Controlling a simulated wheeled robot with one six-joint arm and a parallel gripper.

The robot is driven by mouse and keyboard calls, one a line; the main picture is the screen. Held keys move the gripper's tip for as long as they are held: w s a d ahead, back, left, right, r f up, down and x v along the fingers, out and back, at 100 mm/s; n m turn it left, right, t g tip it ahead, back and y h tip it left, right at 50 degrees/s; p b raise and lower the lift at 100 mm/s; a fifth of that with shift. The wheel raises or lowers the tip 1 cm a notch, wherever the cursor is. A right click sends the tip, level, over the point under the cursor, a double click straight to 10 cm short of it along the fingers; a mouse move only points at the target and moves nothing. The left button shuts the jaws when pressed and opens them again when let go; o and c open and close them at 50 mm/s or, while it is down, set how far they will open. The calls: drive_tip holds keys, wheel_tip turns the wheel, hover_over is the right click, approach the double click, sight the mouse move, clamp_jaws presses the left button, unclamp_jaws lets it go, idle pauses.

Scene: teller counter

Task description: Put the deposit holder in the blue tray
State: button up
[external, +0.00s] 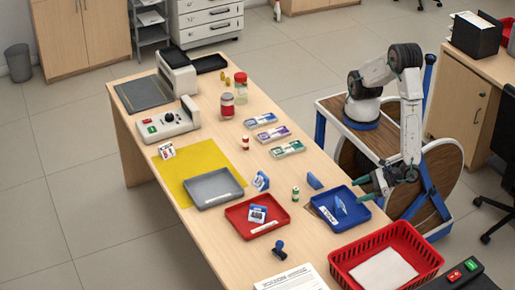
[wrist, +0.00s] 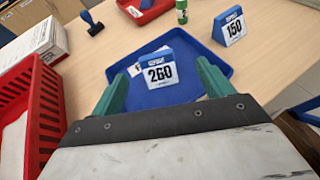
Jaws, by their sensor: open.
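A blue deposit holder (external: 340,204) with a white face stands in the blue tray (external: 352,222). In the wrist view this holder (wrist: 160,72) reads 260 and rests on the tray floor (wrist: 160,98). My gripper (external: 363,189) is open at the robot-side edge of the tray. In the wrist view its green fingers (wrist: 168,68) lie on either side of the holder in the picture, and I see no contact. A second deposit holder (wrist: 231,27), reading 150, stands on the table outside the tray; it also shows in the external view (external: 314,181).
A red tray (external: 239,222) holds another blue-and-white holder (external: 257,214). A further holder (external: 261,181) stands behind it. A red basket (external: 342,262) borders the blue tray at the front. A small green bottle (external: 295,194) and a dark blue stamp (external: 279,250) stand nearby.

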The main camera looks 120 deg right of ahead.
drive_tip(key=w+d+r+m+g+h, duration=0.15)
drive_tip(key=d+r+m+g, duration=0.5)
drive_tip(key=d, duration=0.65)
drive_tip(key=w+d+r+m+g+h, duration=0.1)
drive_tip(key=w+d+r+m+g, duration=0.2)
drive_tip(key=d+r+m, duration=0.8)
drive_tip(key=s+d+r+m+y, duration=0.4)
drive_tip(key=s+d+m, duration=0.2)
drive_tip(key=s+d, duration=0.1)
drive_tip(key=s+d+r+m+g+y, duration=0.1)
drive_tip(key=s+d+r+m+y, duration=0.2)
drive_tip(key=s+d+m, duration=0.4)
drive_tip(key=shift+s+d+r+y, duration=0.35)
drive_tip(key=shift+s+d+y, duration=0.2)
drive_tip(key=shift+s+d, duration=0.15)
